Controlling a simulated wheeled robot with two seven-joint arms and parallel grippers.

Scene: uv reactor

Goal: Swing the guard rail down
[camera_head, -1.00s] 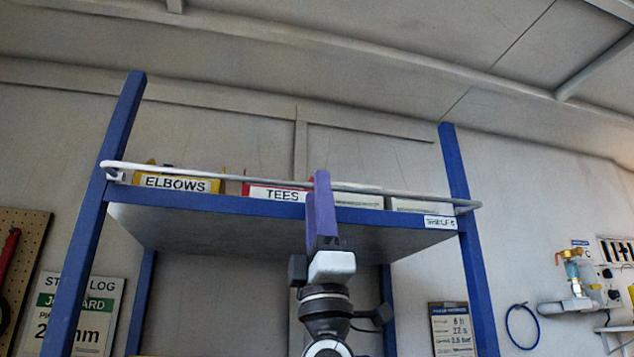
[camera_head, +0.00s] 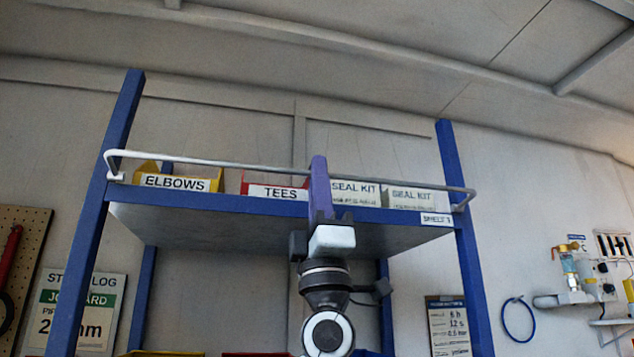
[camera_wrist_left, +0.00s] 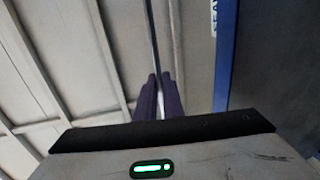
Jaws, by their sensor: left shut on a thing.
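The guard rail (camera_head: 220,163) is a thin pale bar with bent ends, running along the front of a high shelf (camera_head: 260,207). It stands above the shelf's blue front edge, across the bins. My left gripper (camera_head: 318,165), with purple fingers, reaches up from below and is shut on the rail right of its middle. The fingers hide that stretch of rail. In the left wrist view the fingers (camera_wrist_left: 159,95) are close together on the rail (camera_wrist_left: 152,35), which runs away upward. My right gripper is not in view.
Behind the rail are a yellow ELBOWS bin (camera_head: 176,182), a red TEES bin (camera_head: 276,191) and two SEAL KIT boxes (camera_head: 412,198). Blue posts (camera_head: 100,200) flank the shelf. A pegboard is at far left, a valve fitting (camera_head: 572,275) at right.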

